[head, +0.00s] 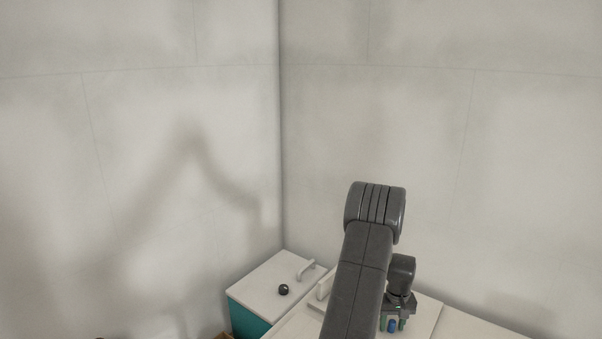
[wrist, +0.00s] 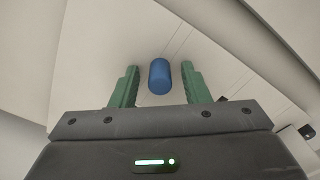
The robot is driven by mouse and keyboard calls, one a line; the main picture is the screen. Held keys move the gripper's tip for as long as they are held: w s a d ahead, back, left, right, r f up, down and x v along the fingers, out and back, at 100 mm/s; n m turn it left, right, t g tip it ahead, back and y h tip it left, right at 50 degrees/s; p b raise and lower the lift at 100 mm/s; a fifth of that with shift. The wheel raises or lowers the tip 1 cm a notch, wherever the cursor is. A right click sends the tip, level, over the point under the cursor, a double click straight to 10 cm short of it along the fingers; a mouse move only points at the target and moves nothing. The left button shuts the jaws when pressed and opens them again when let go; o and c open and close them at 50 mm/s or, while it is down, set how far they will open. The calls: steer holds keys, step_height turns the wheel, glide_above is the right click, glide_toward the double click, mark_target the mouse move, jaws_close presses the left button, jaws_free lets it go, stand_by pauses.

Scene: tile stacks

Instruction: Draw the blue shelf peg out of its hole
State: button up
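The blue shelf peg (wrist: 159,76) shows in the wrist view as a short rounded cylinder against a white surface (wrist: 100,45). My gripper (wrist: 160,80) has its two green fingers spread, one on each side of the peg. A gap shows between the peg and each finger, so the gripper is open and not touching it. In the head view my gripper (head: 393,325) is at the bottom, right of centre, with the blue peg (head: 392,326) between its fingers. The peg's hole is hidden.
A white-topped cabinet (head: 262,287) with a teal side stands left of my arm. A dark round knob (head: 284,289) and a pale handle (head: 306,269) are on its top. A white panel (head: 428,312) lies behind my gripper. Walls close off the back and left.

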mark_target(392, 321)
jaws_close()
steer(key=shift+r+p, duration=0.4)
steer(key=shift+r, duration=0.7)
stand_by(0.7)
steer(key=shift+r+p, duration=0.45)
steer(key=shift+r, duration=1)
steer(key=shift+r, duration=0.1)
steer(key=shift+r+p, duration=0.55)
steer(key=shift+r, duration=0.8)
